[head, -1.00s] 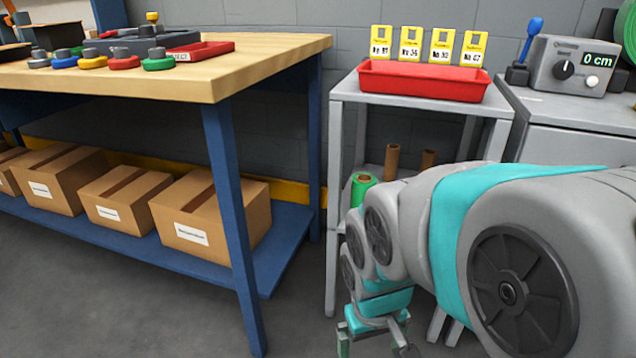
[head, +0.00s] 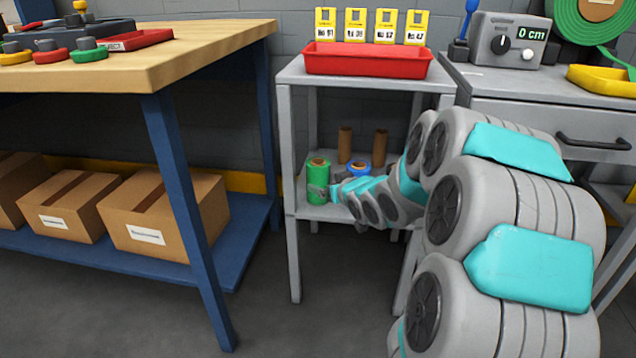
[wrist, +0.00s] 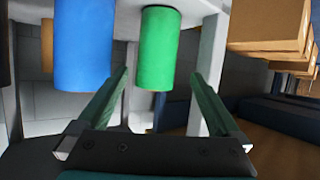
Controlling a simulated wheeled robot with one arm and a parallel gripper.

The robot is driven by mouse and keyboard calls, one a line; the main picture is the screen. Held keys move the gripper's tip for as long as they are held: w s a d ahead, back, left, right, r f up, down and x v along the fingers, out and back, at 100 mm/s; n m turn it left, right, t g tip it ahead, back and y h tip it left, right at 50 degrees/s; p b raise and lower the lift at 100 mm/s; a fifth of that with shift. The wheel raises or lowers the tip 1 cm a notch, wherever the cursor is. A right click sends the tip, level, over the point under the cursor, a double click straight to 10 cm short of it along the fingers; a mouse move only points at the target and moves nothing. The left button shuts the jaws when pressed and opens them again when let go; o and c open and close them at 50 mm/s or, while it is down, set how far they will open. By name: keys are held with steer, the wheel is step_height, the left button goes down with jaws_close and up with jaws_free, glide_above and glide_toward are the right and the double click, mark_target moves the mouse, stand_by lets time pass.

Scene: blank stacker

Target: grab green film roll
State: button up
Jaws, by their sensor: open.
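The green film roll (head: 318,176) stands upright on the lower shelf of the grey stand, near its left leg. In the wrist view the green roll (wrist: 160,48) shows ahead of my gripper (wrist: 158,88), roughly between the lines of its two spread fingers. My gripper is open and holds nothing. In the head view my gripper (head: 325,190) is at the shelf beside the green roll, and the arm partly covers it; I cannot tell there whether it touches the roll. A blue roll (wrist: 83,48) is just left of the green one in the wrist view.
The blue roll (head: 358,168) and two brown cardboard tubes (head: 345,145) share the shelf. A red tray (head: 365,60) with yellow tags sits on the grey stand (head: 290,72). A workbench (head: 165,65) stands at left with cardboard boxes (head: 150,222) below. Open floor lies between.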

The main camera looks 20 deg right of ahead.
mark_target(318, 171)
steer(key=shift+w+d+r+t, duration=0.4)
steer(key=shift+w+r+t, duration=0.05)
steer(key=shift+w+t, duration=0.1)
steer(key=shift+w, duration=0.2)
steer(key=shift+b+x, duration=0.4)
steer(key=shift+x, duration=3.35)
steer(key=shift+r, duration=0.1)
jaws_close()
